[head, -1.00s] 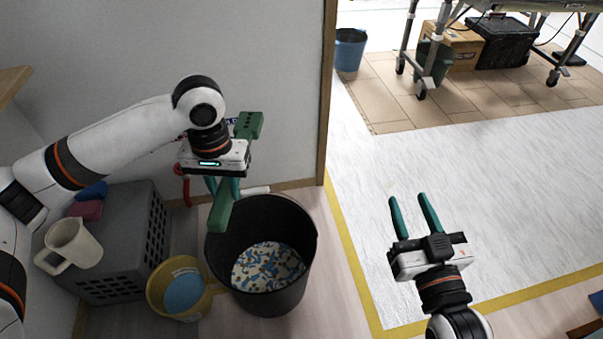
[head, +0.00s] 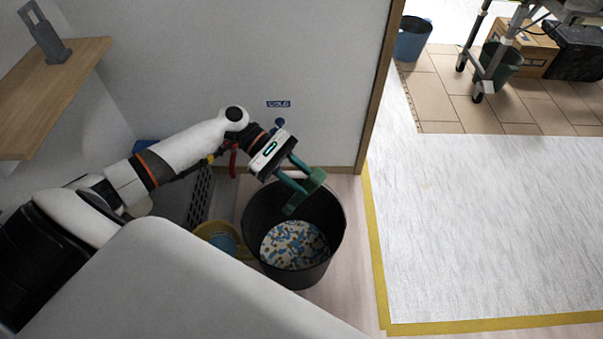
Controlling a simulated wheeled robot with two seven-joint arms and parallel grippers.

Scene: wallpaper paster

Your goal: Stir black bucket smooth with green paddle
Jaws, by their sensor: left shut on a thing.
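The black bucket (head: 333,243) stands on the floor by the wall and holds a pale mix speckled with blue and tan. The green paddle (head: 298,200) is tilted above the back part of the bucket's opening. My left gripper (head: 308,181) is shut on the paddle, its teal fingers pointing down and right. The paddle looks clear of the mix; I cannot tell whether it touches the rim. My right gripper is out of view.
A yellow pail (head: 218,231) with blue contents stands close left of the bucket, beside a grey crate (head: 204,196) partly hidden by my arm. A wooden shelf (head: 60,90) is at upper left. The pale sheet (head: 480,220) at right is clear.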

